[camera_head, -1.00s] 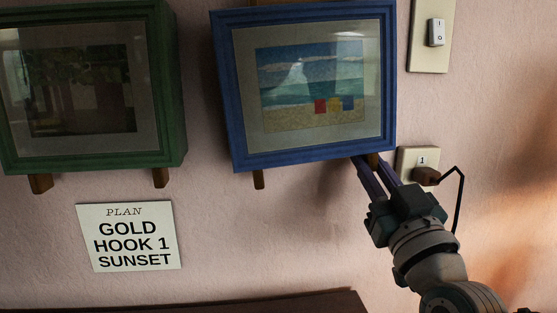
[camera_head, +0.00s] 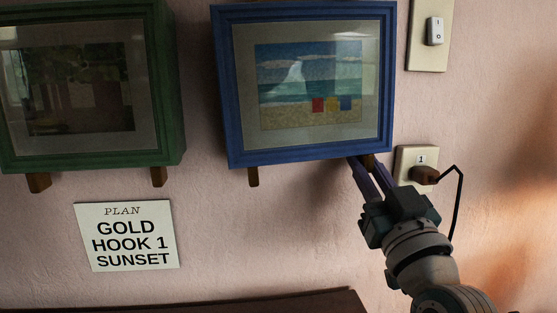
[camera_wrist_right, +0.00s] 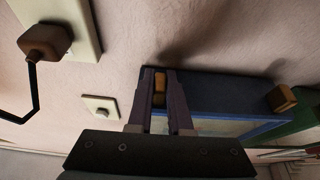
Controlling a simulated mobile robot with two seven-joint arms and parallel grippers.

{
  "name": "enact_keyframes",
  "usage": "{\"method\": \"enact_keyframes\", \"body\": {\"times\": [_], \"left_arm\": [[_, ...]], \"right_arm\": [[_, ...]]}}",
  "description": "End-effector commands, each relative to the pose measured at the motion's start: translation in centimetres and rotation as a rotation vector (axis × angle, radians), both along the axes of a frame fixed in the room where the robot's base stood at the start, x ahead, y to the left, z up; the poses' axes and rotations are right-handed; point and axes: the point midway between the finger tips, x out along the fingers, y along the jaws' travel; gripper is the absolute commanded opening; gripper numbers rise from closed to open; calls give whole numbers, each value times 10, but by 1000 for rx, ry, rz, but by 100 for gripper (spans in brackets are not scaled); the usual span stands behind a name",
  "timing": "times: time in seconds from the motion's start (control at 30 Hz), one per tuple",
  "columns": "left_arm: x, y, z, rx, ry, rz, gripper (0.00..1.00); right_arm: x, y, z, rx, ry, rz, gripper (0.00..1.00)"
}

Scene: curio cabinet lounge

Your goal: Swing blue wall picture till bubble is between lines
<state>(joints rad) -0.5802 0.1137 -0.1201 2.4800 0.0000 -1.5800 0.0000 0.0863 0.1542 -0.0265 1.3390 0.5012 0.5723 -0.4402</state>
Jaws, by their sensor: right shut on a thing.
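The blue wall picture (camera_head: 309,146) hangs on the pink wall, showing a beach scene behind glass. It looks close to level, with its lower edge rising a little to the right in this slanted view. A wooden foot (camera_head: 254,177) sticks out under its lower left. My right gripper (camera_head: 364,163) is at its lower right corner, shut on the other wooden foot (camera_wrist_right: 160,84). The right wrist view shows the fingers (camera_wrist_right: 160,88) on either side of that foot, by the blue frame (camera_wrist_right: 220,95). No bubble or lines can be made out. My left gripper is out of view.
A green-framed picture (camera_head: 90,160) hangs to the left. A card (camera_head: 125,236) below it reads "PLAN GOLD HOOK 1 SUNSET". A socket plate marked 1 (camera_head: 405,156) with a brown plug (camera_head: 425,175) and black cord is close beside my right gripper. A light switch (camera_head: 435,31) is above.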

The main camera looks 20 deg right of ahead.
Motion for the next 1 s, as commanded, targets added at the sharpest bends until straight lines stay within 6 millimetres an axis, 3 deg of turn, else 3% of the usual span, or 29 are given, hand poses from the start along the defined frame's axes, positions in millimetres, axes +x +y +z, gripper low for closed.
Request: {"method": "enact_keyframes", "body": {"times": [0.23, 0.27, 0.53, 0.83, 1.0], "left_arm": [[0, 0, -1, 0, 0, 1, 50], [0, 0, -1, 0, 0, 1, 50], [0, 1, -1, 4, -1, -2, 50], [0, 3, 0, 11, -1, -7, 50], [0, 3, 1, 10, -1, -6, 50]], "right_arm": [[0, 2, -1, 14, -5, 1, 0], [0, 2, -1, 14, -5, 1, 19], [0, 1, -1, 13, -4, 0, 48], [-4, 2, -3, 14, -2, 0, 48], [-28, 7, -14, 14, 1, 0, 48]]}}
